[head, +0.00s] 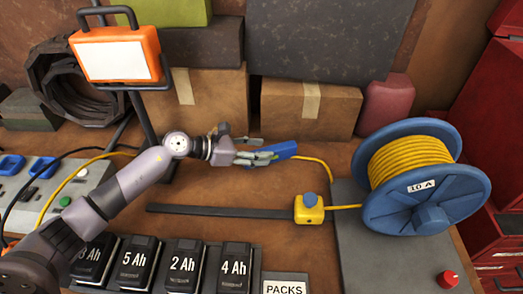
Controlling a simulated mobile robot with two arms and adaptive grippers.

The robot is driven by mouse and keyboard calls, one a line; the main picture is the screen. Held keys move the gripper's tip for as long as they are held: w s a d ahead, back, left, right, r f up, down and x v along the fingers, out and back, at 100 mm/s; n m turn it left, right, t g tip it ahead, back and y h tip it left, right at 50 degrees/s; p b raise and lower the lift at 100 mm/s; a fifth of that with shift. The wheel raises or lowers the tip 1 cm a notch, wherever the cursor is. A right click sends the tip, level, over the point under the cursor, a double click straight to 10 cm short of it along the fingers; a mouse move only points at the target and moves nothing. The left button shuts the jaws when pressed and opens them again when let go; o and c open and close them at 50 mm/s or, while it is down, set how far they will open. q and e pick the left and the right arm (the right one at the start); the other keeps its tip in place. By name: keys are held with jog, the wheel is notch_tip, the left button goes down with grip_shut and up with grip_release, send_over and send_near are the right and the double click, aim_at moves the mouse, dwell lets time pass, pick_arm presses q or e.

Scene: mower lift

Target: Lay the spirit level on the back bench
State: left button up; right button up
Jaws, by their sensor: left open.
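I cannot make out a spirit level for certain. The bench (215,232) is a brown worktop reaching back to the boxes. My left gripper (268,156) is open over its back part, in front of the cardboard boxes. A small blue block-shaped piece (284,150) is at its fingertips, partly hidden by them; I cannot tell whether they touch. A yellow cable runs from beside this piece. A long dark flat strip (220,211) lies on the bench nearer me, its right end by a yellow box with a blue knob (309,209). My right gripper is not in view.
A blue reel of yellow cable (425,178) stands on the right. Cardboard boxes (312,109) line the back, and an orange work lamp (116,55) stands at the left. Black labelled battery packs (182,266) fill the front. Bare bench shows around the dark strip.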

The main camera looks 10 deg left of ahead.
pick_arm(q)
jog(key=b+v, duration=0.2)
jog(key=v, duration=0.7)
jog(key=shift+s+a, duration=0.25)
jog(key=shift+a, duration=0.1)
jog(key=shift+s+a+r, duration=0.25)
jog(key=shift+a+r, duration=0.05)
jog(key=shift+r, duration=0.1)
